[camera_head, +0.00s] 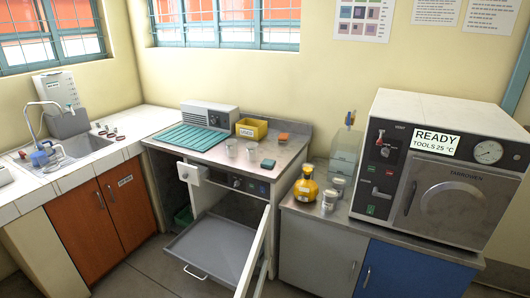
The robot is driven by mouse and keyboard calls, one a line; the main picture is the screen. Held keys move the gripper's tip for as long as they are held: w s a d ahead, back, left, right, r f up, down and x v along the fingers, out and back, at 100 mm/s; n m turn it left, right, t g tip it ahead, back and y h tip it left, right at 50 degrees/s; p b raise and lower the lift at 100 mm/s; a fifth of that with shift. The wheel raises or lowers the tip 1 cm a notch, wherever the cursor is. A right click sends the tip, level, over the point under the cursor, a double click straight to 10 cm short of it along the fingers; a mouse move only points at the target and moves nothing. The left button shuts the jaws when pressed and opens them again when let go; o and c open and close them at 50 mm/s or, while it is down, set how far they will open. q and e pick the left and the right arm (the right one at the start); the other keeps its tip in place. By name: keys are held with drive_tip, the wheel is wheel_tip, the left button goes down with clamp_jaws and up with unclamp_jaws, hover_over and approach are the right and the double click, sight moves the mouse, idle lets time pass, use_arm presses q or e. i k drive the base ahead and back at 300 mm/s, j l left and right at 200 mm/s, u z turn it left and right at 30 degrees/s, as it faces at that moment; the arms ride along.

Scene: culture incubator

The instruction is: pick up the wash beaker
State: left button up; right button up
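Two small clear beakers stand upright on the middle counter, a left one (231,147) and a right one (252,152). They are close together but apart, in front of the yellow bin. I cannot read any label on them, so I cannot tell which is the wash beaker. Neither of my grippers shows in the head view.
A teal ribbed mat (188,137), yellow bin (252,129) and green sponge-like block (268,164) lie on the counter. Below, an open door (254,252) and a pulled-out tray (205,248) jut forward. An autoclave (440,170) stands right, a sink (85,147) left.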

sight(252, 147)
drive_tip(key=i+l+z, duration=0.15)
drive_tip(key=i+l, duration=0.7)
